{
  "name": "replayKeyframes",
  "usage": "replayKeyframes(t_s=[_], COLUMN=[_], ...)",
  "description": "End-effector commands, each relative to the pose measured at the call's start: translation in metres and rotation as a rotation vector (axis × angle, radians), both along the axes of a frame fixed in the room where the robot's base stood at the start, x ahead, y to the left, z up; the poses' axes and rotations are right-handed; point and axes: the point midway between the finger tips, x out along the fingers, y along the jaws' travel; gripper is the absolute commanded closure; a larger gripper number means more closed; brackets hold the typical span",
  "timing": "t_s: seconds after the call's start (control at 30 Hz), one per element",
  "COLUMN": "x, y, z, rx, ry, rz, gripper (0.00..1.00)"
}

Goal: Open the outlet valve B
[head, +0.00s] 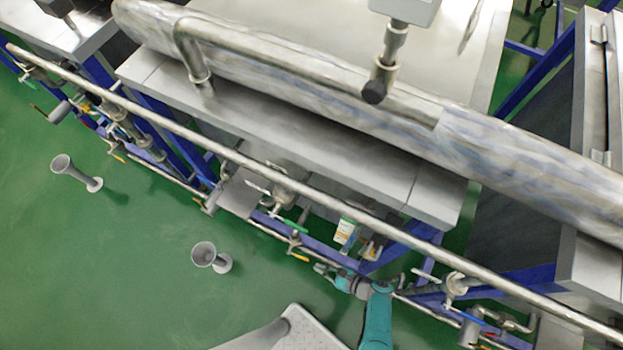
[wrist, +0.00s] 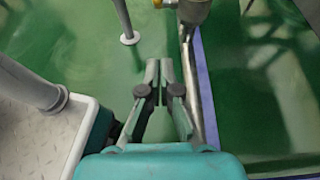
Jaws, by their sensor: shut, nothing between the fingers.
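Several small valves with coloured handles sit along the pipes below the tanks. One green handle (head: 291,226) and one orange handle (head: 299,257) show near the middle of the head view. No label readable here tells which is outlet valve B. My gripper (head: 322,268) is low by the lower pipe, to the right of and slightly below the orange handle, and apart from it. In the wrist view my gripper (wrist: 161,84) is shut and empty, beside a metal pipe (wrist: 205,100).
A long upper pipe (head: 230,155) crosses above the valves. Blue frame legs (head: 180,135) stand behind. Two grey flared stands, one at left (head: 68,170) and one nearer (head: 204,256), are on the green floor (head: 120,270), which is otherwise open at left.

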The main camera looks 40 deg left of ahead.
Motion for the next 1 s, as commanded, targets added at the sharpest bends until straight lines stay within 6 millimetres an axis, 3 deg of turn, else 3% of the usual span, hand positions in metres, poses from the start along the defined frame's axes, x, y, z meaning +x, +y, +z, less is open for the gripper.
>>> replayKeyframes(t_s=[0.37, 1.0], x=[-0.004, -0.009], y=[0.016, 0.031], z=[-0.007, 0.014], rx=[-0.003, -0.002], ry=[0.0, -0.002], rz=[0.0, 0.002], gripper=[1.0, 1.0])
